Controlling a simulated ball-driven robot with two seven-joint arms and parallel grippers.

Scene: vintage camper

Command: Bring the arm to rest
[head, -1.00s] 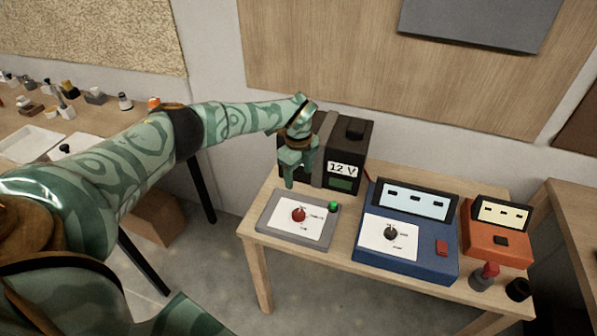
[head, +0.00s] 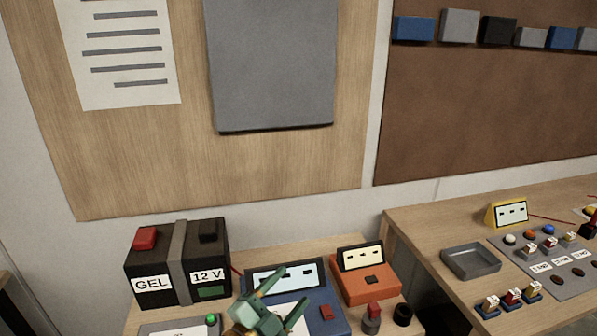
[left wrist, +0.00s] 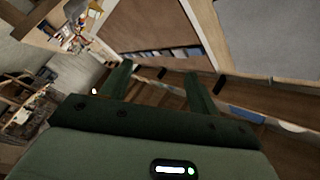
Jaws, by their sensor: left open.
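My left gripper (head: 285,302) shows at the bottom middle of the head view, in front of the blue device (head: 337,317). Its two fingers are apart with nothing between them. In the left wrist view the open fingers (left wrist: 160,88) point away towards the wall boards and shelves, with empty space between them. Most of my left arm is below the head view's lower edge. My right gripper is in neither view.
A black 12 V battery (head: 178,270) stands left of the blue device, and an orange device (head: 368,283) stands right of it. A grey tray (head: 470,262) sits on the right-hand bench. A grey panel (head: 272,60) hangs on the wooden wall board.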

